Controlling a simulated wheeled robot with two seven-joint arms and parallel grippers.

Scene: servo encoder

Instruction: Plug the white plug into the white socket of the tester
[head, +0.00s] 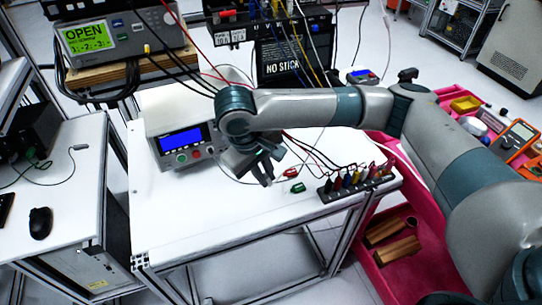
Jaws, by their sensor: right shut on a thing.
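The tester (183,140), a pale box with a blue screen and round buttons, stands at the back left of the white table. Its white socket cannot be made out at this size. My right gripper (266,176) points down just above the table, to the right of the tester's front. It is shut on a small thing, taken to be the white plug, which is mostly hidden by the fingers. A thin pale cable loops across the table between the tester and the gripper. My left gripper is not in view.
A black rack (357,183) of coloured connectors stands at the table's right. A green connector (298,187) and a red-tipped lead lie near the gripper. The table's front left is clear. Red and black leads hang behind my right arm. A pink bin (372,272) stands at the right.

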